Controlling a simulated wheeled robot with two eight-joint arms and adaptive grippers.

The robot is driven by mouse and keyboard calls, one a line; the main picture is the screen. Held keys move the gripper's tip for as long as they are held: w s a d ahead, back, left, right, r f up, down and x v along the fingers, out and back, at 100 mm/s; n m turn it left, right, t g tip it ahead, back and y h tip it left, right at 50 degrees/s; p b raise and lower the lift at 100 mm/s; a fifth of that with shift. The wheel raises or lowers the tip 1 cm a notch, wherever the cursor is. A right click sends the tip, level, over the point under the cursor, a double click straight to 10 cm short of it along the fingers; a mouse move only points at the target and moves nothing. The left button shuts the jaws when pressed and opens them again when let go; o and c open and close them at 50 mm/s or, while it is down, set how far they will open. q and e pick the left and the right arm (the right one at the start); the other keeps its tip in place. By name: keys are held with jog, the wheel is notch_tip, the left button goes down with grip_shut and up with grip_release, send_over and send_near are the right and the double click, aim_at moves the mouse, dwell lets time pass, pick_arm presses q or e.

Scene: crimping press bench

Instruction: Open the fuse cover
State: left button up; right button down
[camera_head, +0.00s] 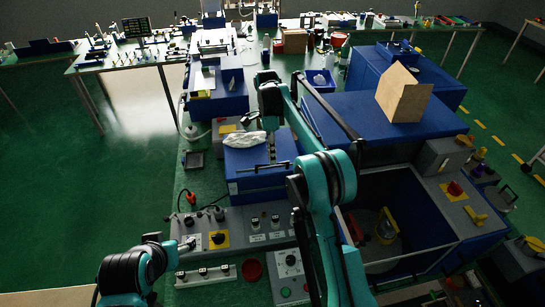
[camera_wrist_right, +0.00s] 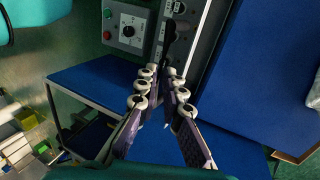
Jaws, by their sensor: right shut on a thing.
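My right gripper (camera_head: 271,152) reaches down over a blue machine housing (camera_head: 255,183) in the head view. In the right wrist view its two fingers (camera_wrist_right: 163,72) converge and are shut on a narrow dark part (camera_wrist_right: 171,38) by a grey panel (camera_wrist_right: 203,40). This dark part looks like the fuse cover's handle, but the fingers and shadow hide where the cover begins and ends. I cannot see any gap at the panel.
A white cloth-like bundle (camera_head: 245,139) lies on the blue housing beside the right gripper. A control panel (camera_head: 222,237) with knobs and a red button stands in front. A large blue cabinet (camera_head: 350,118) bearing a brown box (camera_head: 403,97) is right of the arm. Green floor is free at left.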

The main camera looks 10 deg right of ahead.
pick_arm(q)
jog(key=shift+f, duration=0.15)
pick_arm(e)
jog(key=shift+w+f, duration=0.4)
jog(key=shift+f, duration=0.4)
jog(key=c, duration=1.9)
grip_release()
jog(key=o, duration=0.3)
jog(key=shift+w+f, duration=0.15)
jog(key=shift+w, duration=0.1)
jog(key=o, duration=0.3)
jog(key=shift+w+f, duration=0.25)
jog(key=shift+w, duration=0.25)
jog(key=shift+s+r, duration=0.25)
jog(key=shift+s, duration=0.05)
jog(key=shift+c, duration=1.3)
pick_arm(q)
jog(key=shift+w, duration=0.45)
jog(key=shift+w+f, duration=0.1)
jog(key=shift+w, duration=0.2)
pick_arm(e)
jog(key=shift+v, duration=3.9)
pick_arm(q)
jog(key=shift+s, duration=0.1)
pick_arm(e)
jog(key=shift+s+r, duration=0.1)
jog(key=shift+s, duration=0.15)
